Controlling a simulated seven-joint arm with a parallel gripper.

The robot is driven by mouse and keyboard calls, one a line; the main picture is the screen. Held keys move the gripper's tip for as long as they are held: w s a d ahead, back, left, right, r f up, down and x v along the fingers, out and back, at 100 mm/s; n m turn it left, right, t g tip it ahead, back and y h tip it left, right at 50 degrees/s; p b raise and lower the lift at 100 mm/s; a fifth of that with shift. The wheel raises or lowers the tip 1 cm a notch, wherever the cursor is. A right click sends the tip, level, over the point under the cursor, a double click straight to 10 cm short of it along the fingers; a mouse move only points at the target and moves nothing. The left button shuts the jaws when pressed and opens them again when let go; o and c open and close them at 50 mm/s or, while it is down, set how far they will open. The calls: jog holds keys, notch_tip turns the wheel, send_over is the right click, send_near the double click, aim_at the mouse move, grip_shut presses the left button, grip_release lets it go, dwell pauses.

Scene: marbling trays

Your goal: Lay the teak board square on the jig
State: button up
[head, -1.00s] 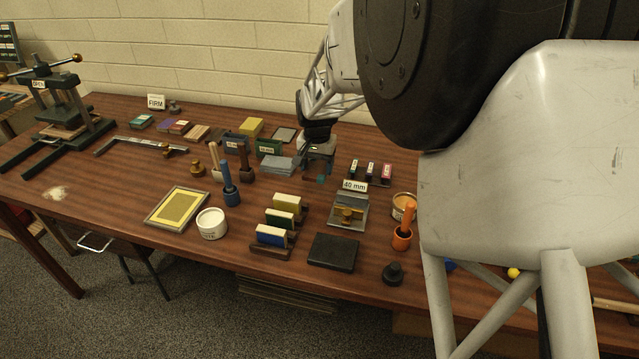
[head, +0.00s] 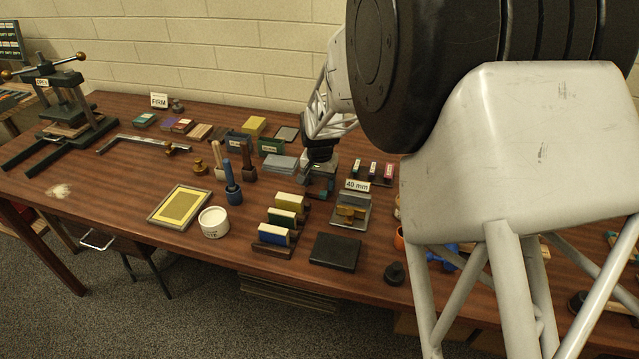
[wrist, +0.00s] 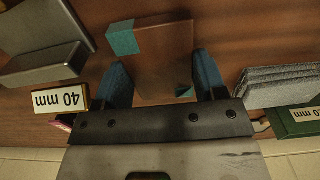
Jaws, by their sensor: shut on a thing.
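My gripper (head: 318,188) is at the middle of the table, left of the 40 mm sign. In the wrist view my gripper's two blue fingers (wrist: 163,82) are shut on a flat brown board with teal corners (wrist: 165,55), apparently the teak board. One finger is at each side of it. In the head view the board is mostly hidden by my gripper. I cannot tell whether it touches the table. An L-shaped metal frame (head: 128,139), which looks like the jig, lies at the far left of the table with a brass piece near its right end.
Grey slabs (head: 281,163) lie just left of my gripper. A metal stand with a brass block (head: 352,213) is close on the right. A press (head: 62,112) stands far left.

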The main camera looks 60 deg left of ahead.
aim_at(319, 184)
jog(key=shift+f, duration=0.35)
jog(key=shift+f, duration=0.1)
jog(key=o, duration=1)
notch_tip(319, 184, up, 12)
jog(key=shift+r, duration=0.1)
dwell(0.7)
jog(key=shift+o, duration=0.4)
